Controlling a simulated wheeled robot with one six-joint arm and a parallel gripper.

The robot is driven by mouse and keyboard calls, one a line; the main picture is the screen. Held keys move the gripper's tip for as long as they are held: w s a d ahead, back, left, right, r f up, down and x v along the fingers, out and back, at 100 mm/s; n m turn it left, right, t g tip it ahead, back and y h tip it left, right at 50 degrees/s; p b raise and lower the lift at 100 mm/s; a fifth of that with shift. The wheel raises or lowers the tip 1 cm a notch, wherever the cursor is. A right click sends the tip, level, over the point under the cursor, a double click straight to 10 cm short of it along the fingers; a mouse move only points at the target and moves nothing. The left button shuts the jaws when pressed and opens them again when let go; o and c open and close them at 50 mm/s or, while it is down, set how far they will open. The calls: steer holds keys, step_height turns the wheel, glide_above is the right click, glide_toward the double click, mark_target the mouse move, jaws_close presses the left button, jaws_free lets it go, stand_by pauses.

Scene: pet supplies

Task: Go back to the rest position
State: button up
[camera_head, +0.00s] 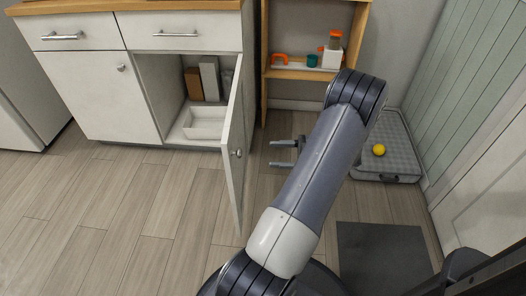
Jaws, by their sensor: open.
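My gripper (287,154) shows just left of my raised arm, in front of the wooden shelf unit. Its two fingers point left and stand apart, with nothing between them. It is to the right of the open cabinet door (234,150) and apart from it in the picture. Part of the gripper's base is hidden behind my arm.
A white cabinet (90,95) stands at left, its door open with a white tray (205,122) inside. The shelf (300,72) holds an orange item (280,58) and a teal cup (312,60). A yellow ball (379,150) lies on a grey pet bed (395,165). The left floor is clear.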

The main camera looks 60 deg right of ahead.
steer(key=shift+s+d, duration=0.35)
steer(key=shift+s, duration=0.25)
steer(key=b+x, duration=0.1)
steer(key=x, duration=1)
steer(key=shift+w+a+b, duration=0.25)
steer(key=shift+w+b, duration=0.05)
steer(key=shift+b, duration=0.1)
steer(key=shift+s+d+r, duration=0.1)
steer(key=shift+r, duration=0.05)
